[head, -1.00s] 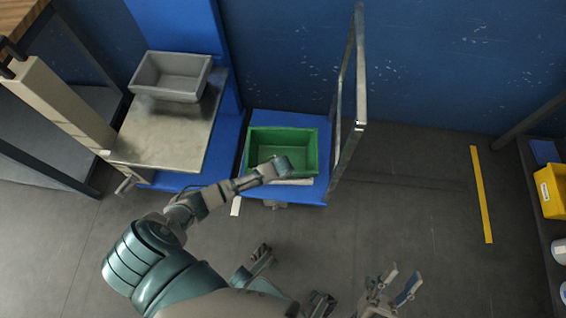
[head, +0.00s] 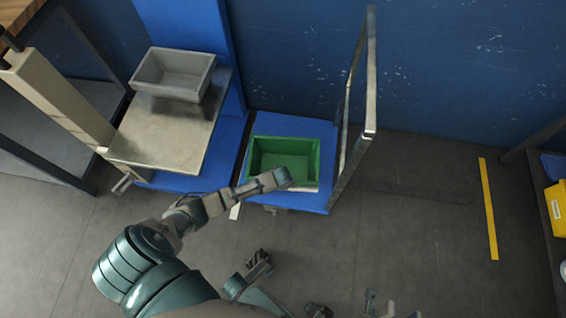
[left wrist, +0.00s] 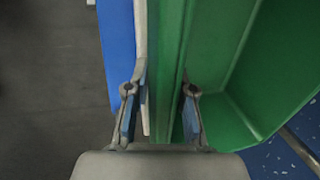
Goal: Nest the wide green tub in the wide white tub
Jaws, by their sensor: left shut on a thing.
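The green tub (head: 313,165) sits on the blue platform on the right in the head view. My left gripper (head: 283,178) is at its near wall. In the left wrist view my left gripper (left wrist: 159,105) is shut across the wall of the green tub (left wrist: 173,50), one finger inside and one outside. A pale strip (left wrist: 141,40) runs beside that wall. A pale edge (head: 303,190) shows under the tub's front; I cannot tell if it is another tub. A pale grey tub (head: 172,90) stands empty on the metal table. My right gripper (head: 381,304) shows only spread fingertips.
The metal table (head: 160,135) stands left of the blue platform (head: 290,125). A metal frame (head: 371,70) rises at the platform's right side. A shelf with a yellow bin (head: 556,205) is at the far right. The floor between is clear.

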